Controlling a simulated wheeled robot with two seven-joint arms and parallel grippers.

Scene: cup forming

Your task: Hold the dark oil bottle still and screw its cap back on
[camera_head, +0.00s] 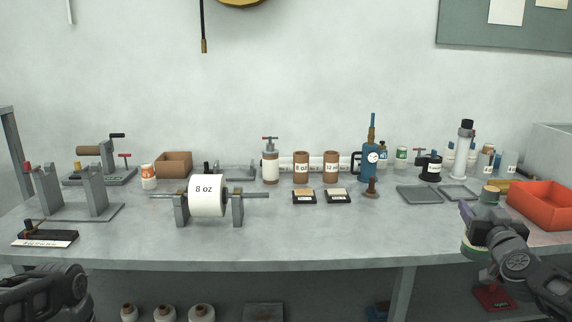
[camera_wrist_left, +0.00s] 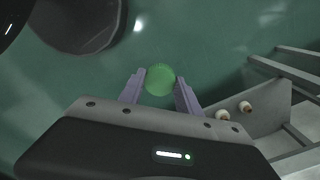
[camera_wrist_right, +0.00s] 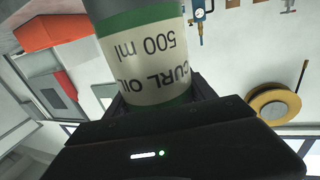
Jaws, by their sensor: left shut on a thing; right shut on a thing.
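The dark oil bottle (camera_wrist_right: 150,60) fills the middle of the right wrist view. It has a cream label reading "CURL OIL 500 ml" between green bands. My right gripper (camera_wrist_right: 160,92) is shut around its body. In the head view my right gripper (camera_head: 482,218) is over the table's front right edge, with a green and cream part of the bottle (camera_head: 470,247) showing below it. A round green cap (camera_wrist_left: 160,79) sits between the fingers of my left gripper (camera_wrist_left: 160,84), which is shut on it. The bottle's neck is not clearly visible, and cap and bottle appear apart.
An orange-red bin (camera_head: 540,203) stands on the table near my right gripper, with grey trays (camera_head: 420,195) to its left. A paper roll marked "8 oz" (camera_head: 207,196) stands on a holder left of centre. The table's front middle is clear.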

